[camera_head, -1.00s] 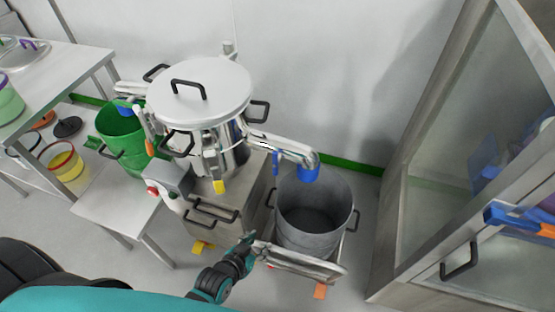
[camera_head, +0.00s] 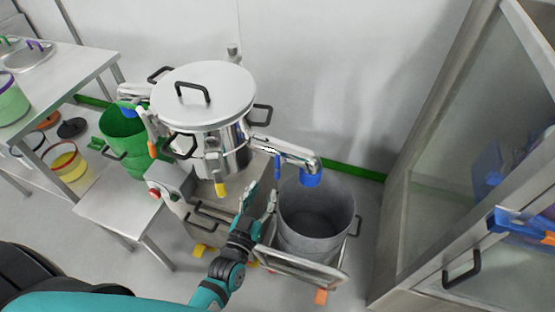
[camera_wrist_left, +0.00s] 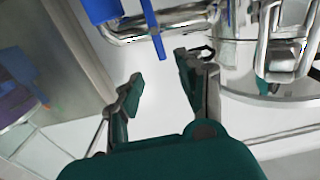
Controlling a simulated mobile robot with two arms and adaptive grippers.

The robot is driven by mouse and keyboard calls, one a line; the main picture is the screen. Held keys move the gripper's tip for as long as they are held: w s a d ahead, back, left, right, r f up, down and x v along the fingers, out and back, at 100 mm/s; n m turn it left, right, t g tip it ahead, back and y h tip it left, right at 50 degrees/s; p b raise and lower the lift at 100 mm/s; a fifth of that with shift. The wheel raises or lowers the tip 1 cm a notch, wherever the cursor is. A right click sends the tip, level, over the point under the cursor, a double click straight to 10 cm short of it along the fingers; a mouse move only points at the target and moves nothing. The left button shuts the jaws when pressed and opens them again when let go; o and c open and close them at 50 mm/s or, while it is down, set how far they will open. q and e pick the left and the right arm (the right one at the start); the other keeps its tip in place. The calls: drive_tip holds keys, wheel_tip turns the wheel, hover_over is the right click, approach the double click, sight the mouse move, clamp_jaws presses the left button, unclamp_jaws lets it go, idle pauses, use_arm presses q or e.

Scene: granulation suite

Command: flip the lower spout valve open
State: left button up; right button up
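The steel spout pipe (camera_head: 288,148) runs right from the lidded steel vessel (camera_head: 232,135) and ends in a blue outlet (camera_head: 310,180). A thin blue lever (camera_head: 277,167) hangs beside the pipe; it also shows in the left wrist view (camera_wrist_left: 153,30), crossing the pipe and pointing down. My left gripper (camera_head: 261,197) is below the lever and left of the grey bin. In the left wrist view its fingers (camera_wrist_left: 160,86) are apart with nothing between them, and the lever's lower end is just beyond them. My right gripper is not in view.
An open grey bin (camera_head: 317,212) stands under the outlet, close to my left gripper. A flat metal panel (camera_head: 300,270) is in front of it. The steel base with black handles (camera_head: 207,215) is to the left. A glass-fronted cabinet (camera_head: 460,150) stands at the right.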

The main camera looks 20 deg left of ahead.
sight(277, 163)
use_arm(q)
drive_tip(key=w, duration=1.2)
drive_tip(key=shift+w+d, duration=0.25)
drive_tip(key=shift+w, duration=0.05)
clamp_jaws()
